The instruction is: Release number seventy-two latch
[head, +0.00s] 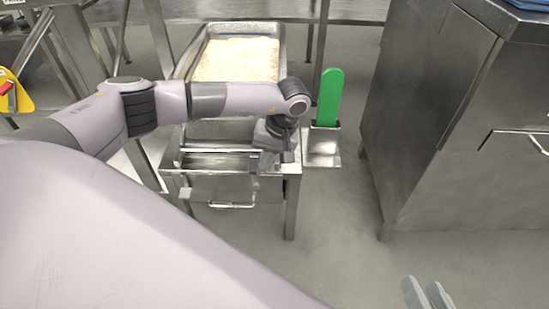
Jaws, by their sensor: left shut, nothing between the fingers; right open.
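A steel stand holds a metal box with a front panel (222,187) and a thin bar handle (232,206) below it. No number seventy-two can be read, and I cannot make out which part is the latch. My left gripper (265,166) is shut and empty, pointing down at the right end of the front panel. It hides that end, and I cannot tell whether it touches the metal. My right gripper (428,292) is open and empty at the bottom right, over the floor, far from the stand.
A metal tray of rice (237,60) sits behind the box. A green paddle (329,97) stands in a steel holder (323,150) right of the stand. A large steel cabinet (440,130) fills the right. The floor (340,240) in front is clear.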

